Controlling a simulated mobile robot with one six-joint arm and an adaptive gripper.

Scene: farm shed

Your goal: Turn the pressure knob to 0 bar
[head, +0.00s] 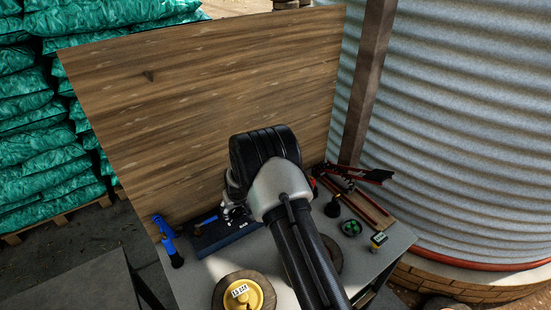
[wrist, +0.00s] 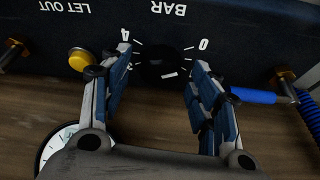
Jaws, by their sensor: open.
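The pressure knob (wrist: 152,71) is a dark round knob on a dark panel (wrist: 225,25) in the wrist view. Its scale shows upside down, with BAR above the knob, 4 at the left and 0 at the upper right. A short white mark lies at the knob's lower right, clear of both numerals. My gripper (wrist: 162,65) is open, one finger on each side of the knob. I cannot tell whether the fingers touch it. In the head view my arm hides the knob; part of my gripper (head: 232,197) shows above the dark panel unit (head: 225,234).
On the bench are a yellow disc (head: 253,295) and red-handled tools (head: 365,173). A wooden board (head: 200,90) stands behind.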

